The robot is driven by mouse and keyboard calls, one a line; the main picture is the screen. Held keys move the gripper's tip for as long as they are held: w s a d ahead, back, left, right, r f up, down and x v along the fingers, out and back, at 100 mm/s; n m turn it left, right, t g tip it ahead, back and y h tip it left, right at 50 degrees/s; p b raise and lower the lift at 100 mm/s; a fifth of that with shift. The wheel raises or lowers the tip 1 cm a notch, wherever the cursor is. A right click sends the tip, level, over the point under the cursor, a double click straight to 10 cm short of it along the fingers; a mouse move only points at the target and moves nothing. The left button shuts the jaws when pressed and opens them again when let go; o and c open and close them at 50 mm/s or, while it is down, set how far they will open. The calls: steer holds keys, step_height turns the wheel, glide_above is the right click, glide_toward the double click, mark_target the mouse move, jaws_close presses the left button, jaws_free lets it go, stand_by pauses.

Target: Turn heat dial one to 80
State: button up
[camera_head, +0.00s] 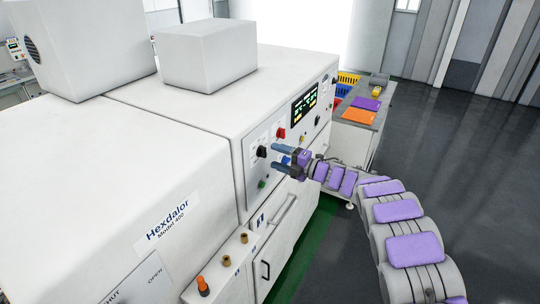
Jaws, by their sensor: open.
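The control panel (258,170) is on the side of the large white machine. A black dial (262,152) is on its left part; its label and setting are too small to read, so I cannot tell whether it is heat dial one. My gripper (276,156) is in front of the panel, its blue fingertips apart and pointing left, just right of the black dial. The fingers look empty, and I cannot tell whether they touch the dial. A red knob (281,133) is above the gripper. A dark display with green digits (304,102) is further right; its numbers are unreadable.
A green button (262,184) is low on the panel. A drawer handle (283,209) is below it. An orange lever (203,285) stands on a ledge at the front. A side table with an orange item (359,116) is behind my arm. Dark floor at right is clear.

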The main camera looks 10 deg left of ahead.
steer(key=v, duration=1.3)
steer(key=shift+d, duration=0.3)
steer(key=shift+w+r, duration=0.1)
